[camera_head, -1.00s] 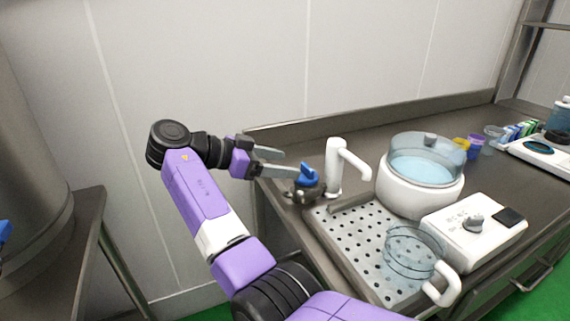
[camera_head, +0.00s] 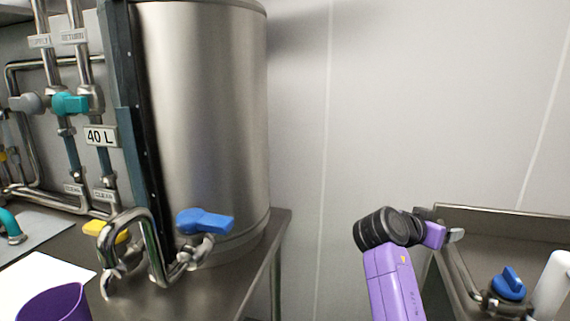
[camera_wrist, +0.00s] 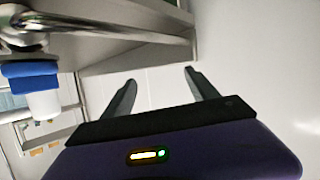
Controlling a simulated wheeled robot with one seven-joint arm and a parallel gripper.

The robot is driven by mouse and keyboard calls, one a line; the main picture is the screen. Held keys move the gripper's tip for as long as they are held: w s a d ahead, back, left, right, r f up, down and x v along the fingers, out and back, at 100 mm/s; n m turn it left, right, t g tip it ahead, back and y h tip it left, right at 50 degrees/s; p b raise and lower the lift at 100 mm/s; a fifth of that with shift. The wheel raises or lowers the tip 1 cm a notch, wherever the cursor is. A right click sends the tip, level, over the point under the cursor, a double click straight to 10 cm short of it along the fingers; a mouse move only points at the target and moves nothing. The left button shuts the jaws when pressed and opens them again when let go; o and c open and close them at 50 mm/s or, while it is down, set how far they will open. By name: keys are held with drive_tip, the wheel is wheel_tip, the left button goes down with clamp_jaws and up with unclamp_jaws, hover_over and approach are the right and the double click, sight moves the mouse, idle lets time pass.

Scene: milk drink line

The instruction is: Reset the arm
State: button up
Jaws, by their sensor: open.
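My arm reaches up at the lower right of the head view, and my gripper (camera_head: 456,236) is at the left end of the right-hand counter. It looks foreshortened there, left of and above a blue-handled valve (camera_head: 508,284). In the wrist view my gripper (camera_wrist: 160,78) has its two dark fingers spread apart. Nothing shows between them except the pale wall and floor behind. A blue part (camera_wrist: 30,76) with a white cylinder below it is at the left of the wrist view, apart from the fingers.
A large steel tank (camera_head: 205,120) stands on the left counter (camera_head: 245,275). A blue tap handle (camera_head: 205,221), a yellow handle and a purple cup (camera_head: 55,303) are in front. A white spout (camera_head: 552,285) is cut off at the right edge. Bare wall lies between the counters.

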drive_tip(key=s+a+f+n+t+y+p, duration=0.2)
drive_tip(key=s+a+f+n+t+y, duration=0.6)
drive_tip(key=a+f, duration=0.25)
drive_tip(key=s+a+f+n+t+y, duration=0.1)
drive_tip(key=s+a+f+n+y, duration=0.15)
drive_tip(key=s, duration=0.45)
drive_tip(key=s+a+r+p, duration=0.1)
drive_tip(key=s+r+p, duration=0.1)
drive_tip(key=s, duration=1.1)
drive_tip(key=s+a+r+g+y+p, duration=0.1)
drive_tip(key=s+r, duration=0.1)
drive_tip(key=s, duration=1.2)
drive_tip(key=s+a+r+p, duration=0.2)
drive_tip(key=s, duration=1.1)
drive_tip(key=shift+s+g+y+p, duration=0.2)
drive_tip(key=shift+g+y+p, duration=0.1)
drive_tip(key=shift+y, duration=0.05)
